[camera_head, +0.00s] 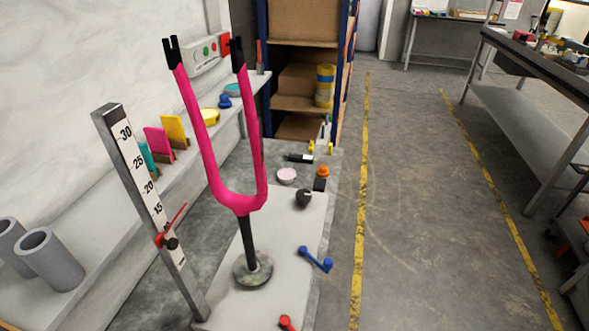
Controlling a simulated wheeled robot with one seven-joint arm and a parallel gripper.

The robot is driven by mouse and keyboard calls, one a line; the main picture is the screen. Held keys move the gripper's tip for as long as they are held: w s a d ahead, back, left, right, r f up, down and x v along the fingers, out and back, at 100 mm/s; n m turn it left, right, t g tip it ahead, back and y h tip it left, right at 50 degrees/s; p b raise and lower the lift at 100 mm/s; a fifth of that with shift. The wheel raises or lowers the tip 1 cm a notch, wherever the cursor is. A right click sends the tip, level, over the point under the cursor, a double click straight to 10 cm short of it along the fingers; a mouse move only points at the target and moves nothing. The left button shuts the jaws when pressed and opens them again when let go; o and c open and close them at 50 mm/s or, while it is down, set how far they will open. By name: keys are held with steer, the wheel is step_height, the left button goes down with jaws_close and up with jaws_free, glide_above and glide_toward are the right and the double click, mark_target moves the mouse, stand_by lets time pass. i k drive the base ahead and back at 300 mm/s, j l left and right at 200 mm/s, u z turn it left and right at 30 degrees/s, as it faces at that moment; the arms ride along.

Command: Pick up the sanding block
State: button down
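I cannot pick out the sanding block for sure. A small flat black piece with a pale end (299,158) lies at the far end of the bench. Nearer, a small dark block (320,184) sits by an orange knob-like piece (323,171). Either is too small to identify. A round black item (304,198) lies close by on the pale board. My gripper is not in view.
A pink fork (241,200) stands upright on a round base, rising over the bench (305,235). A height gauge (150,205) stands left of it. A blue tool (316,260) and a red-ended item (287,323) lie nearer. The floor at right (430,220) is clear.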

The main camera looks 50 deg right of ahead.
mark_target(319, 183)
steer(key=i+l+u, duration=0.2)
steer(key=l+u, duration=0.15)
steer(key=l, duration=1.5)
steer(key=l+u, duration=0.35)
steer(key=l, duration=1.5)
